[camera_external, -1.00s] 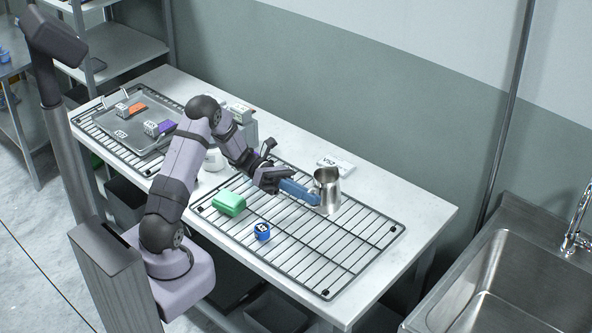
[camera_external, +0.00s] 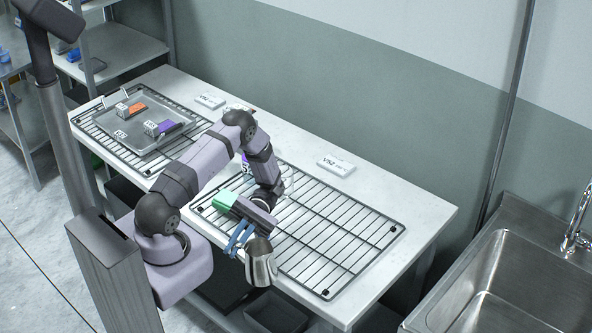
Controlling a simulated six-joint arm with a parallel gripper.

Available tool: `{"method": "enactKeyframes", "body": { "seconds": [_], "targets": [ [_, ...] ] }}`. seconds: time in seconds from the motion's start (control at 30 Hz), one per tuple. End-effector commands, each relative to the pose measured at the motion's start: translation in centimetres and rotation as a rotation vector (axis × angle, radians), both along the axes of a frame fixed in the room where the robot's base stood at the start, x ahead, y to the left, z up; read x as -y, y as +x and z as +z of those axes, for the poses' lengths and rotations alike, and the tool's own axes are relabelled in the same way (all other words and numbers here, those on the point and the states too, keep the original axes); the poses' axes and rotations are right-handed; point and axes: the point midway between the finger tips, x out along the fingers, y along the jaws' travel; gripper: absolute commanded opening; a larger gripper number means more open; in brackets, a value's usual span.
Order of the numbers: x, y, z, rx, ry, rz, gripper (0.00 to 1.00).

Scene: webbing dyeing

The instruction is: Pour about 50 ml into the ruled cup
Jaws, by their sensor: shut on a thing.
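A metal pitcher (camera_external: 261,266) is in my gripper (camera_external: 244,243). The gripper's blue fingers are shut on it, and it shows in front of the near edge of the wire rack (camera_external: 340,238). Its mouth and contents are not visible, and I cannot tell its exact tilt.
A green block (camera_external: 226,200) lies on the rack's left part, partly behind my gripper. A tray (camera_external: 128,141) with orange and purple pieces sits on the left rack. A label card (camera_external: 336,165) lies behind. The right rack is mostly clear.

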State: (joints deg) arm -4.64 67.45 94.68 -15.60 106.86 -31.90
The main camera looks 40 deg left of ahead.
Motion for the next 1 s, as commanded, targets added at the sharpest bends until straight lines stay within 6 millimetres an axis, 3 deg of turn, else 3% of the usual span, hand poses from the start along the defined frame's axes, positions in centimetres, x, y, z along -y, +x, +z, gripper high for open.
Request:
{"method": "enactKeyframes", "body": {
  "seconds": [0.2, 0.43, 0.8, 1.0],
  "targets": [
    [-4.7, -1.0, 0.2, -0.002, 0.003, -0.34, 0.0],
    [-9.8, -0.2, 0.7, -0.005, 0.011, -0.709, 0.0],
    [-16.7, 3.5, 2.3, -0.013, 0.02, -1.305, 0.0],
    [-19.2, 6.4, 3.2, -0.013, 0.019, -1.612, 0.0]
  ]
}}
